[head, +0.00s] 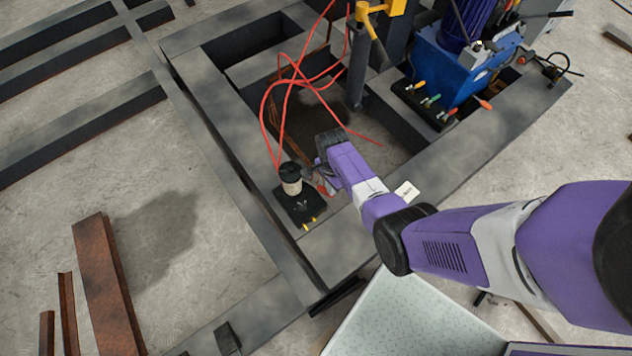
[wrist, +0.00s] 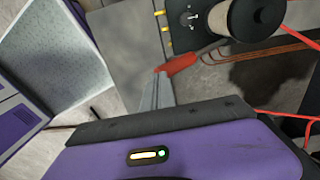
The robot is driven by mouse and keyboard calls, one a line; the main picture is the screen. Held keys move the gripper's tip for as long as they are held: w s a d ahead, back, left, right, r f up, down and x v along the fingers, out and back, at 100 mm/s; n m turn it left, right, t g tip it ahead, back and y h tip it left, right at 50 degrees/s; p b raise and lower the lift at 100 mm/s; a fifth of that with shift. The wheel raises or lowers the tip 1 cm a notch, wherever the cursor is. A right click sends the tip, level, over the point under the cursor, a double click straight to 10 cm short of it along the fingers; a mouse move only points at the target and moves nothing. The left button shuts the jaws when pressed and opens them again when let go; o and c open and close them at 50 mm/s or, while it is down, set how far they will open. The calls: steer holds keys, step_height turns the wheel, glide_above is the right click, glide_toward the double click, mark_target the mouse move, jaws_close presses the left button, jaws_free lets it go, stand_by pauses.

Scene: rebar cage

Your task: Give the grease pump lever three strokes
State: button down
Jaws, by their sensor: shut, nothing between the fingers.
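The grease pump (head: 291,186) is a beige cylinder with a black cap on a black plate, standing on the steel frame. Its beige body also shows at the top of the wrist view (wrist: 232,20). A red handle, which looks like the pump lever (wrist: 181,63), sticks out from the plate's edge toward my fingers. A bit of red shows beside my gripper in the head view. My gripper (wrist: 158,88) is shut and empty, its fingertips close to the red handle's end. I cannot tell whether they touch. In the head view my wrist partly hides the handle.
Red hoses (head: 283,100) loop from the pump across the frame opening. A blue power unit (head: 445,70) with coloured-handled levers stands at the upper right. A yellow-topped post (head: 372,25) rises behind. Dark steel beams (head: 90,115) and rusty bars (head: 105,285) lie at the left.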

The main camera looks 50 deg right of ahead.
steer(key=shift+s+a+f, duration=0.15)
steer(key=shift+s+f, duration=0.3)
steer(key=shift+f, duration=0.05)
stand_by(0.3)
steer(key=shift+s+a+f+b, duration=0.15)
steer(key=shift+s+f+b, duration=0.15)
steer(key=shift+s+f, duration=0.2)
steer(key=shift+f, duration=0.1)
steer(key=shift+s+a+f, duration=0.1)
steer(key=shift+s+f, duration=0.25)
steer(key=shift+f, duration=0.2)
steer(key=shift+s+a+f+b, duration=0.1)
steer(key=shift+s+f+b, duration=0.3)
steer(key=shift+f+b, duration=0.1)
steer(key=shift+f, duration=0.15)
